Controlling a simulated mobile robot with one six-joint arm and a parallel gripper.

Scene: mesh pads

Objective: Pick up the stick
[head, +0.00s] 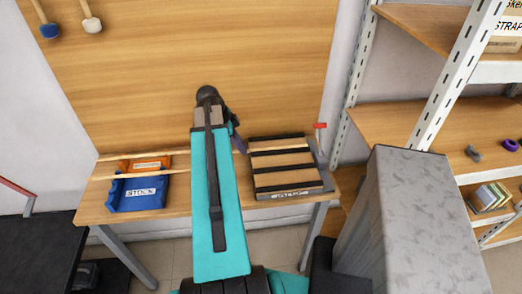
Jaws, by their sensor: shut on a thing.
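A thin pale wooden stick (150,174) shows in the head view to the left of my arm. It runs roughly level across the front of the bins, and its right part goes out of sight behind my arm. My gripper (238,142) is mostly hidden behind my teal arm link; only a dark and purple part shows at its right side, above the table. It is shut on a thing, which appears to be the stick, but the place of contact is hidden.
A blue bin (138,195) and an orange bin (140,163) stand on the table (185,205) at left. A slatted wooden tray (285,172) lies at right. A wooden backboard (190,50) rises behind. A shelf rack (400,130) and grey block (405,220) stand at right.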

